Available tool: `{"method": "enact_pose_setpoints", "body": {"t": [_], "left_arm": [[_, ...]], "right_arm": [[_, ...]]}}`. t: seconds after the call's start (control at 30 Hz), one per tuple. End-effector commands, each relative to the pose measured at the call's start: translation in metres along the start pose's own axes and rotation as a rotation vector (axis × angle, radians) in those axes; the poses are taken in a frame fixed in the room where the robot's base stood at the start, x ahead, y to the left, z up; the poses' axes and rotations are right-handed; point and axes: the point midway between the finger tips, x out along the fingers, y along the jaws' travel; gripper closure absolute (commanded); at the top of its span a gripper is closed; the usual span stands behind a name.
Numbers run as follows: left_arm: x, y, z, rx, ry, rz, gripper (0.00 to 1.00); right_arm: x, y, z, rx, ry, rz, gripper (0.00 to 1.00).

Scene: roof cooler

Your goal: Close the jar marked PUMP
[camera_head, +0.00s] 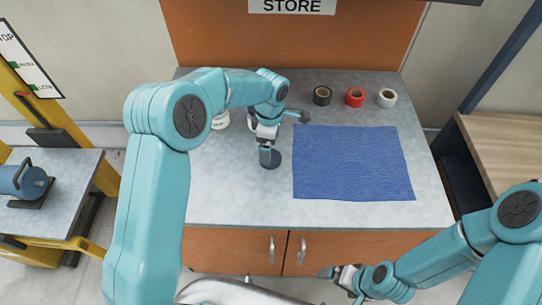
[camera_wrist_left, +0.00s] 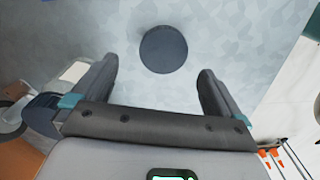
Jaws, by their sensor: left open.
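A dark round disc (camera_head: 271,161), which looks like a lid, lies on the grey counter just below my left gripper (camera_head: 267,150). In the left wrist view the disc (camera_wrist_left: 163,49) is just beyond and between the open fingertips (camera_wrist_left: 157,74), and the fingers are empty. A whitish jar (camera_head: 220,121) stands on the counter to the left, mostly hidden behind my left arm. No PUMP marking is readable. My right gripper (camera_head: 332,272) is in front of the counter's front edge, away from these things; its jaws are too small to read.
A blue mat (camera_head: 353,163) covers the counter's right part. Dark (camera_head: 322,95), red (camera_head: 355,97) and white (camera_head: 387,97) tape rolls stand at the back. A side bench (camera_head: 55,190) is at left and a wooden table (camera_head: 510,150) at right. The counter's front left is clear.

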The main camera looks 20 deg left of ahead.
Motion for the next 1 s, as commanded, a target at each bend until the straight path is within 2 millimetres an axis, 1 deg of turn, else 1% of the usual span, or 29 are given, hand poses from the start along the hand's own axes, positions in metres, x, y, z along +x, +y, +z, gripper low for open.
{"method": "enact_pose_setpoints", "body": {"t": [0.17,0.23,0.4,0.5,0.6,0.93,0.97,1.0], "left_arm": [[0.000,0.000,0.000,0.000,0.000,-0.001,0.00],[0.003,-0.001,0.000,0.001,0.001,-0.003,0.00],[0.027,-0.005,-0.002,0.000,0.001,-0.007,0.00],[0.042,-0.004,-0.001,0.001,0.001,-0.004,0.00],[0.050,-0.004,-0.001,0.000,0.000,-0.002,0.00],[0.052,-0.003,-0.001,0.000,0.000,0.000,0.00],[0.052,-0.003,-0.001,0.000,0.000,0.000,0.03],[0.052,-0.003,-0.001,0.000,0.000,0.000,0.16]], "right_arm": [[0.000,0.000,0.000,0.000,0.000,0.000,0.00],[-0.004,-0.001,0.000,0.000,0.000,0.000,0.00],[-0.020,-0.007,0.001,0.000,0.000,0.000,0.00],[-0.021,-0.008,0.000,0.000,0.000,0.000,0.00],[-0.022,-0.008,0.000,0.000,0.000,0.000,0.00],[-0.022,-0.008,0.001,0.000,0.000,0.000,0.00],[-0.022,-0.008,0.001,0.000,0.000,0.000,0.00],[-0.022,-0.008,0.001,0.000,0.000,0.000,0.00]]}}
